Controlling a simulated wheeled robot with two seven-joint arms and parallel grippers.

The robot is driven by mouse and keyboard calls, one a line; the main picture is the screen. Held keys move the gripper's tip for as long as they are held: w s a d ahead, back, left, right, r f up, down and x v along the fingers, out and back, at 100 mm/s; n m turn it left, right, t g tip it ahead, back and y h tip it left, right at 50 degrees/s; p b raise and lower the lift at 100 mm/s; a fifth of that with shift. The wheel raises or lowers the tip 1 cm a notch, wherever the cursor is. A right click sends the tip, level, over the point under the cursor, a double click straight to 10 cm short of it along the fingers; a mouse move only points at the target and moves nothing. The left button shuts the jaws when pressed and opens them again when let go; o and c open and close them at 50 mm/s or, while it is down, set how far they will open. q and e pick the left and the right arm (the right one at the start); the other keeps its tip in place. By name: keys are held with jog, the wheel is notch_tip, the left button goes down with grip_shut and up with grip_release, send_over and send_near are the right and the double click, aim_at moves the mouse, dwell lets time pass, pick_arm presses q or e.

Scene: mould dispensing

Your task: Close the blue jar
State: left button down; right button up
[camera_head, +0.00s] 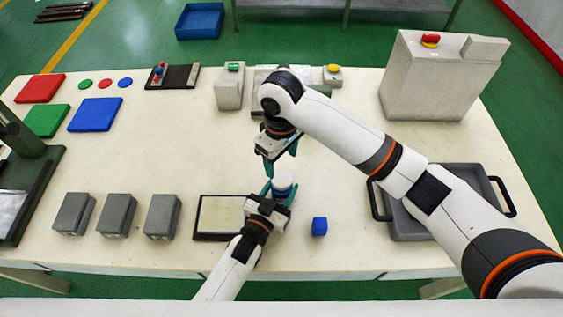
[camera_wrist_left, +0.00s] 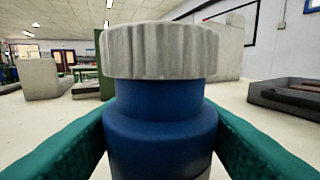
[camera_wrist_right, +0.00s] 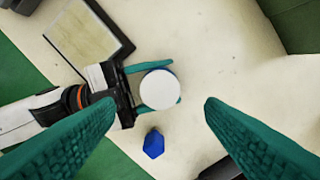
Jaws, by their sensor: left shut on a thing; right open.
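The blue jar (camera_wrist_left: 160,140) stands upright, with a grey ribbed lid (camera_wrist_left: 160,50) sitting level on top of its neck. In the head view the jar (camera_head: 283,186) is partly hidden by the grippers. In the right wrist view the lid (camera_wrist_right: 160,90) shows as a white disc from above. My left gripper (camera_head: 280,190) is shut on the jar's body below the lid. My right gripper (camera_head: 283,152) is open and empty above the jar. Its fingers point down on either side of the lid in the right wrist view, apart from it.
A small blue block (camera_head: 319,226) lies right of the jar. A framed pale plate (camera_head: 220,199) lies to the left, beside several grey blocks (camera_head: 117,214). A grey tray (camera_head: 440,231) is under my right arm. A large grey machine (camera_head: 437,80) stands back right.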

aim_at(282, 178)
jog(key=shift+r+m, duration=0.45)
jog(key=shift+m, duration=0.05)
jog(key=shift+f, duration=0.1)
jog(key=shift+f, duration=3.95)
jog(key=c, duration=1)
jog(key=o, duration=1.2)
jog(key=shift+c, duration=0.2)
